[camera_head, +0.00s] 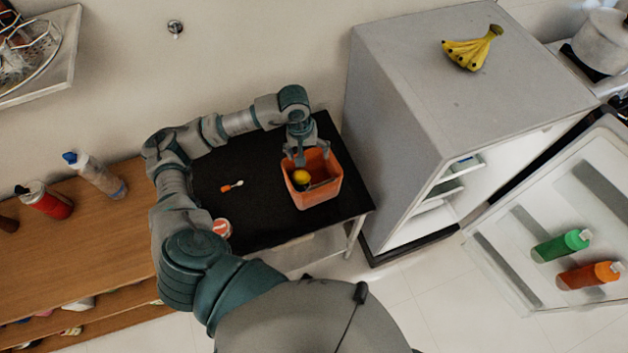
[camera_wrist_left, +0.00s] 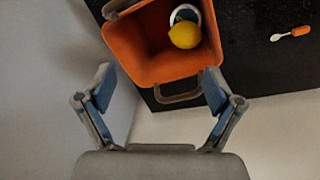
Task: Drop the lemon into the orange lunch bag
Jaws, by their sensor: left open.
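The orange lunch bag (camera_head: 318,195) stands open on the black table, at its right end. The yellow lemon (camera_head: 301,177) shows inside the bag's opening. In the left wrist view the lemon (camera_wrist_left: 185,35) lies inside the orange bag (camera_wrist_left: 150,62), against a round white-rimmed item (camera_wrist_left: 186,12) with a dark middle. My left gripper (camera_head: 304,158) is above the far side of the bag. In the left wrist view its two fingers (camera_wrist_left: 156,100) are spread wide, with nothing between them, and the lemon is apart from them. My right gripper does not show.
The black table (camera_head: 262,212) also holds a small orange-handled spoon-like item (camera_head: 232,186) and a round red-and-white item (camera_head: 222,228). A grey fridge (camera_head: 400,130) with its door open stands close on the right, bananas (camera_head: 472,50) on top. A wooden shelf (camera_head: 60,255) with bottles is on the left.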

